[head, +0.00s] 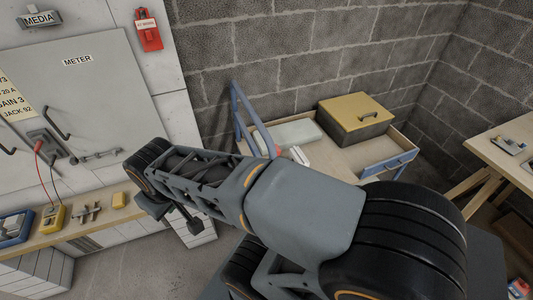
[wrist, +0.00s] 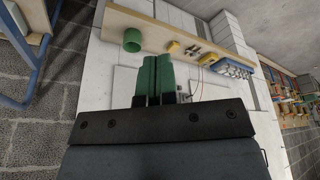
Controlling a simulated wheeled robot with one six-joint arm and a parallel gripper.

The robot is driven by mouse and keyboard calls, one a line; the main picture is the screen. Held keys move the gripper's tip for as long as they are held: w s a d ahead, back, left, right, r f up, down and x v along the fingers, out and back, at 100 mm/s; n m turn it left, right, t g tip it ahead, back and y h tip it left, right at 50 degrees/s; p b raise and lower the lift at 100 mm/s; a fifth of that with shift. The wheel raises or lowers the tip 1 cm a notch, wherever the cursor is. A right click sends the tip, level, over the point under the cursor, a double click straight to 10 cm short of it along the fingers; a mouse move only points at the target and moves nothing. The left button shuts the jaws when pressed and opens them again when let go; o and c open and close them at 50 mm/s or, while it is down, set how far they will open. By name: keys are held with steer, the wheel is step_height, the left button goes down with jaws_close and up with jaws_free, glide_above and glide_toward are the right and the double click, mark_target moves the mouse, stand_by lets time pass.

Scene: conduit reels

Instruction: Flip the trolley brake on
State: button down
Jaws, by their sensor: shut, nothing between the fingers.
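The trolley, with a wooden top and a blue push rail (head: 239,116), stands against the block wall in the head view. My arm crosses in front of it and hides its lower part. I cannot make out a brake or any wheel. Part of a blue frame, likely the trolley's, shows at the left edge of the wrist view (wrist: 38,72). My gripper (wrist: 156,58) has green fingers pressed together with nothing between them. It points toward the panel wall and its shelf, clear of the blue frame. Its fingers cannot be made out in the head view.
A yellow-lidded box (head: 355,112) and a pale case (head: 290,133) sit on the trolley. A shelf (head: 85,228) below the grey meter panel (head: 90,75) holds a yellow meter (head: 52,217) and small tools. A green cylinder (wrist: 132,40) is near my fingers. A wooden table (head: 490,160) stands right.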

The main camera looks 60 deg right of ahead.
steer(key=w+d+f+n+g+h+p, duration=0.1)
steer(key=d+f+n+g+h, duration=0.3)
steer(key=d+n, duration=0.5)
steer(key=w+d+f+n+g+h+p, duration=0.1)
steer(key=d+f+n+g+h, duration=0.3)
steer(key=d+n, duration=0.5)
steer(key=w+d+f+n+g+h+p, duration=0.1)
steer(key=w+d+f+n+g+h, duration=0.2)
steer(key=d+n, duration=0.7)
steer(key=shift+f+g+h+p, duration=0.3)
steer(key=shift+f+g+h, duration=0.3)
steer(key=shift+f, duration=0.55)
steer(key=p+x, duration=0.2)
steer(key=x, duration=1.2)
steer(key=shift+a, duration=0.1)
steer(key=shift+s, duration=0.1)
